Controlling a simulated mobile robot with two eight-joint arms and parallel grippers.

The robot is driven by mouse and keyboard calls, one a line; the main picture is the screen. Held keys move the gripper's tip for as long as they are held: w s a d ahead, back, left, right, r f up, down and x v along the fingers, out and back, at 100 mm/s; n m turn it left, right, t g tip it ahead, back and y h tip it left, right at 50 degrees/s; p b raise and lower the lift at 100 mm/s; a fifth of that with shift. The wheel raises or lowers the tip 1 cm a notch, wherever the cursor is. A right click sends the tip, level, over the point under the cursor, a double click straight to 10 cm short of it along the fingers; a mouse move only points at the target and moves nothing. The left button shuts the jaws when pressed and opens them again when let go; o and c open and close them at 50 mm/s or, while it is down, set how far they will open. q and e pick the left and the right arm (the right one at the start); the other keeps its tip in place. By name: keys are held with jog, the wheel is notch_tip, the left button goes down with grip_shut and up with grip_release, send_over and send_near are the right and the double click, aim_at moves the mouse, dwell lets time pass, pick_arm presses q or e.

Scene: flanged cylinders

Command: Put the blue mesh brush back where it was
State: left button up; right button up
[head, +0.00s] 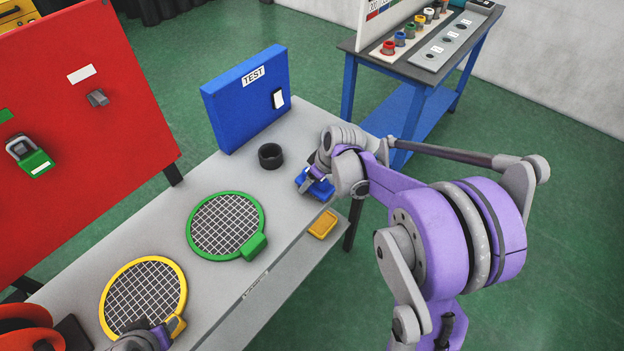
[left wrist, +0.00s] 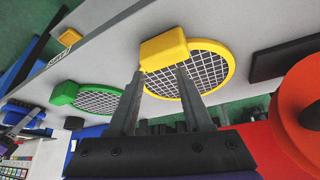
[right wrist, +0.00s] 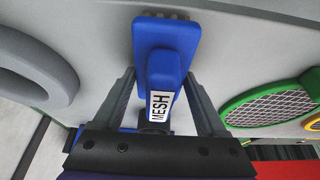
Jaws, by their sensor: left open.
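The blue mesh brush (head: 318,187) is at the right edge of the grey table, near the black ring. In the right wrist view the brush (right wrist: 166,40) is a blue block with a raised grip and a white MESH label. My right gripper (head: 308,182) is at the brush, with its fingers (right wrist: 160,78) spread on either side of the raised grip; contact is unclear. My left gripper (left wrist: 160,72) is open at the yellow block on the rim of the yellow mesh sieve (head: 107,305). The fingertips are close to that block.
The green mesh sieve (head: 262,210) and black ring (head: 271,156) are on the table. A blue TEST panel (head: 235,105) stands behind; a red board (head: 90,150) is at left. A yellow block (head: 322,224) is below the table edge. Red rings (head: 30,325) are at lower left.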

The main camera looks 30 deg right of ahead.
jog(key=o, duration=0.3)
pick_arm(q)
jog(key=shift+r, duration=0.1)
pick_arm(e)
jog(key=shift+r, duration=0.15)
pick_arm(q)
jog(key=shift+r, duration=0.15)
pick_arm(e)
jog(key=shift+s+r, duration=0.1)
jog(key=shift+r, duration=0.2)
pick_arm(q)
jog(key=shift+w+r+p, duration=0.35)
jog(key=shift+r+p, duration=0.2)
jog(key=shift+r, duration=0.05)
pick_arm(e)
jog(key=v, duration=1.1)
jog(key=shift+s, duration=0.15)
jog(key=s+a+f+m+t+h, duration=0.1)
jog(key=s+a+f+m, duration=0.1)
jog(key=s+a, duration=0.3)
jog(key=s+a+f+m, duration=0.2)
jog(key=s+a, duration=0.4)
jog(key=s, duration=0.5)
jog(key=shift+s+a+t+h, duration=0.3)
jog(key=shift+s+t+h, duration=0.1)
